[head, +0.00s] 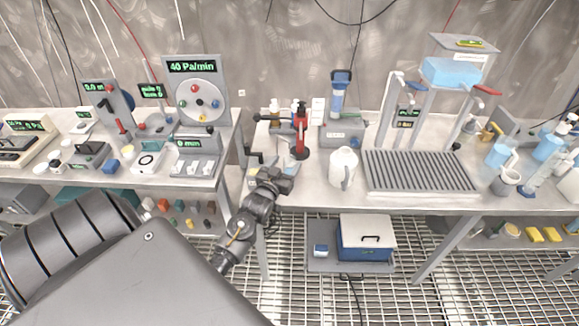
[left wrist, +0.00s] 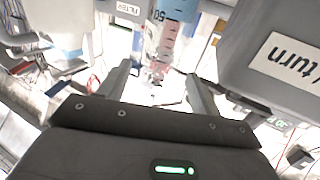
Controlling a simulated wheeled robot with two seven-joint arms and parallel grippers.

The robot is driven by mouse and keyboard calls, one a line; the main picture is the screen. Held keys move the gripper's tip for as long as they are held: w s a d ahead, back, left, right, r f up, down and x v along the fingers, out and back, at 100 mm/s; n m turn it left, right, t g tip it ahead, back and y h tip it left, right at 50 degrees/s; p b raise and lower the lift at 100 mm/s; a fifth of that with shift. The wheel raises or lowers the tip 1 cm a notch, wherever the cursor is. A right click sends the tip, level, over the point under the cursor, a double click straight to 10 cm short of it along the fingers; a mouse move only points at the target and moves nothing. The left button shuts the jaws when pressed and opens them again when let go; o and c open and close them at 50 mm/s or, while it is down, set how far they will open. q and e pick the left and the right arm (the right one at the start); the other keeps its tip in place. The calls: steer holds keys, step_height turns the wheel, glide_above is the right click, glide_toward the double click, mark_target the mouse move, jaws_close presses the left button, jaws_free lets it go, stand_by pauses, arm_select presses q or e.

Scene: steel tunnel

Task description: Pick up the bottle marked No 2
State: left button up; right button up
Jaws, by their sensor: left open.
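No label reading No 2 can be made out in either view. Small bottles with dark and yellowish tops (head: 273,112) stand at the back left of the right-hand bench, too small to read. My left gripper (head: 276,171) is at the front left edge of that bench, in front of a red stand (head: 300,132). In the left wrist view its two fingers (left wrist: 160,82) are apart with nothing seen held between them. A clear graduated vessel with a blue band (left wrist: 167,35) shows beyond the fingers, apparently beyond their tips. My right gripper is not in view.
A white jug (head: 343,167) stands right of the left gripper, near a grooved drain tray (head: 420,171). A blue-topped filter unit (head: 341,110) stands behind. In the wrist view, a grey box labelled "turn" (left wrist: 288,58) is close at right. A gap separates the two benches.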

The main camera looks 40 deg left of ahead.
mark_target(292, 156)
arm_select(q)
steer(key=shift+w+a+r, duration=0.1)
steer(key=shift+w, duration=0.1)
steer(key=x, duration=0.1)
steer(key=p+x, duration=0.1)
steer(key=x, duration=0.2)
steer(key=shift+w+f+p, duration=0.25)
steer(key=shift+w+p, duration=0.1)
steer(key=shift+w, duration=0.05)
steer(key=shift+c, duration=0.5)
steer(key=c, duration=1.2)
jaws_close()
steer(key=shift+r, duration=0.15)
